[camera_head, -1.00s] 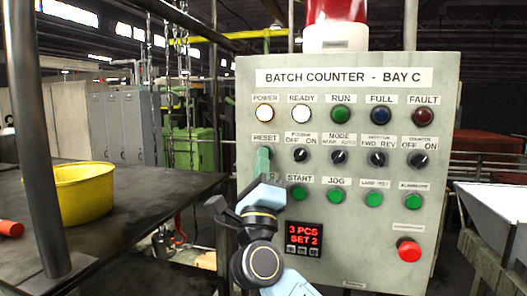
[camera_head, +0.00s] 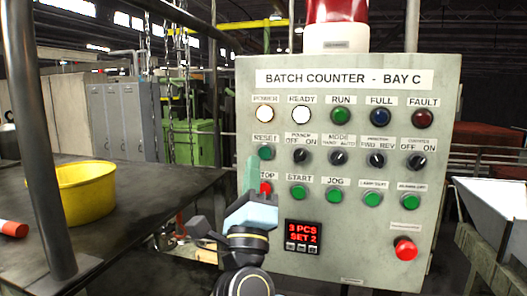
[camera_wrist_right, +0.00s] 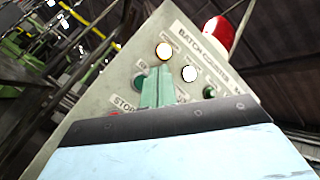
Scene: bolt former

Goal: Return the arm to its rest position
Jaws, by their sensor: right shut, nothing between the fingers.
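My right gripper (camera_head: 252,172) is in front of the lower left of the batch counter panel (camera_head: 440,150). Its green fingers are shut with nothing between them, pointing up beside the red STOP button (camera_head: 266,188). In the right wrist view the closed fingers (camera_wrist_right: 157,88) overlap the panel face below the lit POWER lamp (camera_wrist_right: 164,51). The green RESET button (camera_head: 265,152) is uncovered in the head view. The display (camera_head: 303,236) reads 3 PCS, SET 2. My left gripper is not in view.
A dark table (camera_head: 150,205) with a yellow bowl (camera_head: 85,192) stands at the left, beside a grey post (camera_head: 40,140). A red emergency button (camera_head: 405,248) is at the panel's lower right. A white hopper (camera_head: 490,205) stands at the right.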

